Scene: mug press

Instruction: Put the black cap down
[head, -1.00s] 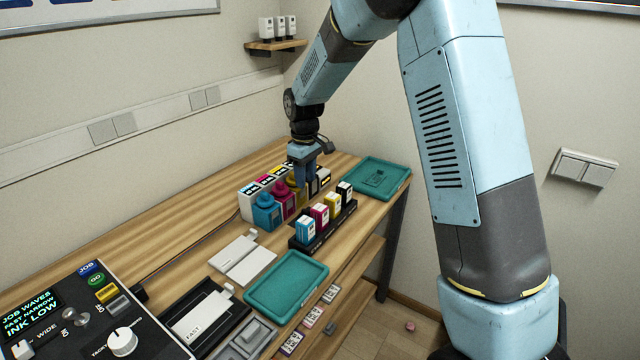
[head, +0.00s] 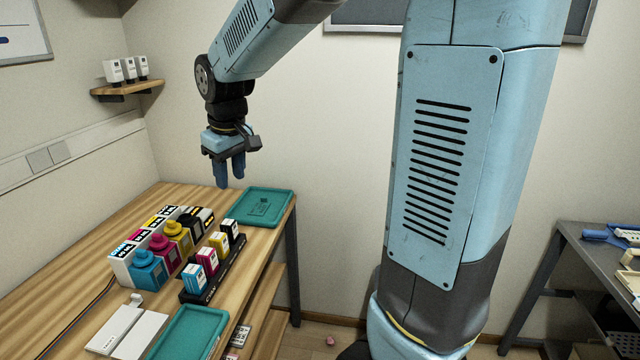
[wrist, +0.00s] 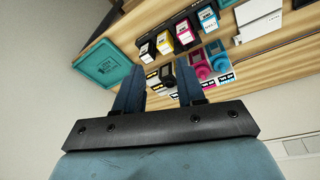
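The black bottle (head: 203,214) stands at the far end of the row, past the yellow bottle (head: 178,234), magenta bottle (head: 164,252) and cyan bottle (head: 149,270). The far teal tray (head: 283,199) shows a dark printed mark and no clear object.
A black rack (head: 213,287) holds cyan, magenta, yellow and black cartridges in front of the bottles. A second teal tray (head: 192,335) lies nearer. A white device (head: 128,330) sits left of it. Bare wood (head: 60,255) lies left of the bottles.

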